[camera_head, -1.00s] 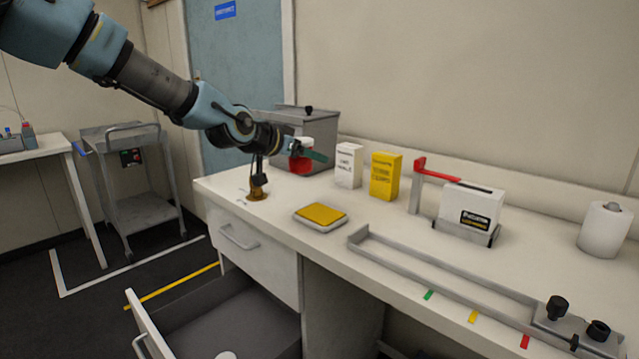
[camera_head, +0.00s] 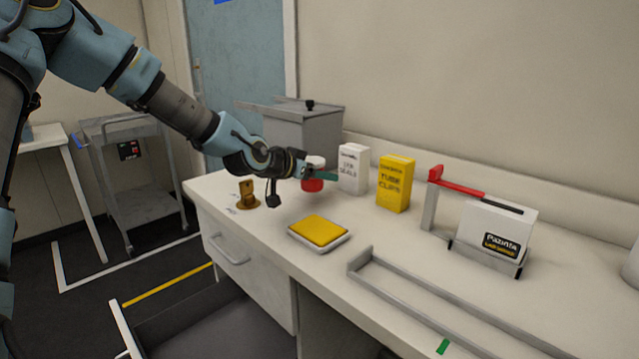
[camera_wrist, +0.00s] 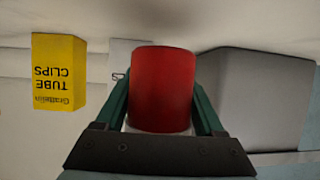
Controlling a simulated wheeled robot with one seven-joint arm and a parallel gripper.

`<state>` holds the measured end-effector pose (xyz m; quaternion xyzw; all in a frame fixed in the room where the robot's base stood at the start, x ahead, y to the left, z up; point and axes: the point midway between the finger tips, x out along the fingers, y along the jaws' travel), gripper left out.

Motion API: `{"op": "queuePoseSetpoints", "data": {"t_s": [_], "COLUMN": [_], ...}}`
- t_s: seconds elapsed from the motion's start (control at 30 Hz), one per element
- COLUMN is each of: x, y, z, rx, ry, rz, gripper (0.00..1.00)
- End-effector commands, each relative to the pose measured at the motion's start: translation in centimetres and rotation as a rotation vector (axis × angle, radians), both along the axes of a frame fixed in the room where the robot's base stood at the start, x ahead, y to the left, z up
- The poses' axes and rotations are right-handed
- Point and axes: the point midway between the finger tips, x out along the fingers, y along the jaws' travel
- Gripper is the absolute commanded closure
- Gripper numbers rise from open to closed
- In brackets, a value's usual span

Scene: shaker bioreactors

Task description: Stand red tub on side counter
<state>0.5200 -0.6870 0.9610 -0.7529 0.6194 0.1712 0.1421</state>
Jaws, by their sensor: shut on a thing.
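The red tub (camera_head: 313,185) has a white cap end (camera_head: 314,162) and is in my gripper (camera_head: 308,173) over the back left of the white counter (camera_head: 268,228). In the wrist view the red tub (camera_wrist: 163,90) sits between the two green fingers (camera_wrist: 163,105), which are shut on its sides. In the head view it looks upright and low over the counter. I cannot tell whether its base touches the top. One finger partly covers it.
A grey lidded bin (camera_head: 303,130) stands behind the tub. A white box (camera_head: 353,168) and a yellow tube clips box (camera_head: 395,184) stand to its right. A brass fitting (camera_head: 247,195) and a yellow-topped pad (camera_head: 318,231) are nearer the front. A drawer (camera_head: 190,325) is open below.

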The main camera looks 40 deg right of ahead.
Motion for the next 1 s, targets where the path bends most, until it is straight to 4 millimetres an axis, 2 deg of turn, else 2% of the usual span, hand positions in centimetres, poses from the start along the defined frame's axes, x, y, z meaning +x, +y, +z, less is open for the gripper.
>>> {"op": "queuePoseSetpoints", "data": {"t_s": [0.1, 0.2, 0.53, 0.57, 0.8, 1.0], "x": [-0.1, -0.1, -0.1, 0.0, 0.0, -0.1], "y": [-0.1, 0.0, 0.0, 0.0, 0.0, 0.0], "z": [-1.8, -2.7, -3.1, -3.0, -3.0, -2.9], "rx": [0.001, 0.001, 0.001, 0.001, 0.001, 0.001], "ry": [0.006, 0.003, 0.002, 0.002, 0.002, 0.002], "rz": [-0.002, -0.001, 0.000, 0.000, 0.000, 0.000], "gripper": [0.90, 0.90, 0.90, 0.27, 0.00, 0.00]}}
